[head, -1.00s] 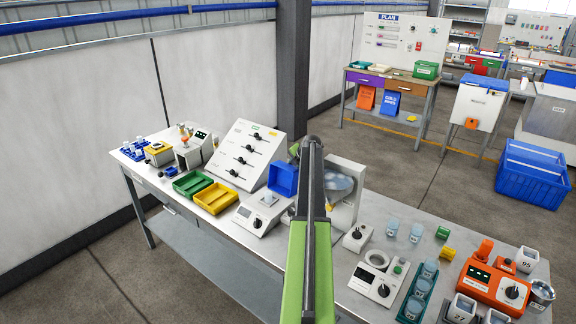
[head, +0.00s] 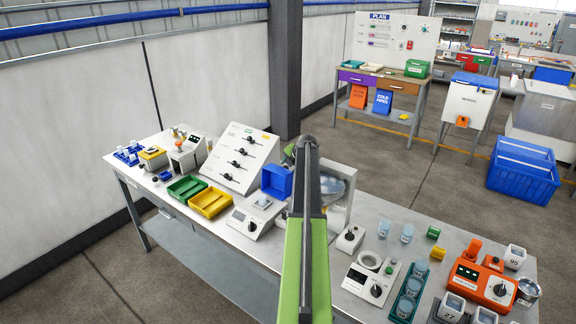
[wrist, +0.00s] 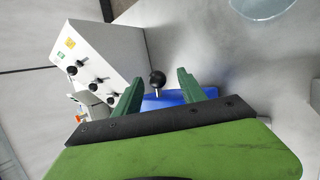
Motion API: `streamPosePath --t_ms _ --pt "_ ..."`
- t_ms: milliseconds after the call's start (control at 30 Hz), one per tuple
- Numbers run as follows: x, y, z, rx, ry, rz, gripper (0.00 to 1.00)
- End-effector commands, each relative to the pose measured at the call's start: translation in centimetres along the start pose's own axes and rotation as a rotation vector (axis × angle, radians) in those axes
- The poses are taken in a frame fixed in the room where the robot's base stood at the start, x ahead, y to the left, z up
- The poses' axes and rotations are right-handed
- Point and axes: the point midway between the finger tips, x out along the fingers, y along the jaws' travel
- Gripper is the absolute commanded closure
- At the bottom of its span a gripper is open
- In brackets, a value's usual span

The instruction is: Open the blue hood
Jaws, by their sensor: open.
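The blue hood (head: 277,181) stands upright on a white balance-like device (head: 252,217) on the long bench, just left of my arm in the head view. In the wrist view part of the blue hood (wrist: 176,98) shows behind and between my fingers. A black ball knob (wrist: 157,79) on a thin stem shows in front of the blue; it appears to belong to the hood. My gripper (wrist: 160,77) is open, with its green fingers on either side of the knob, apart from it in the picture. My arm hides the gripper's tips in the head view.
A white sloped panel with black knobs (head: 236,158) stands left of the hood. Green (head: 187,189) and yellow (head: 210,203) trays lie in front of it. A white stand with a clear bowl (head: 335,185) is close on the right. Several devices and jars fill the bench's right end.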

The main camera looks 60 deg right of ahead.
Motion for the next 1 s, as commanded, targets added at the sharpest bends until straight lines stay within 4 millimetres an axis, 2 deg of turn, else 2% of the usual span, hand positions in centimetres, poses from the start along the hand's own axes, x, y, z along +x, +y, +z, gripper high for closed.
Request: streamPosePath --t_ms 33,300,400,567,1000 --pt "-2.5 0.5 0.1 0.002 -0.001 0.0 0.52" --pt "-10.3 0.3 0.2 0.003 -0.001 -0.002 0.52" --pt "-12.5 0.1 0.3 0.004 -0.002 -0.003 0.52" --pt "-13.8 -0.2 0.2 0.003 -0.001 -0.003 0.52" --pt "-13.6 -0.4 0.2 0.003 -0.002 -0.003 0.52"
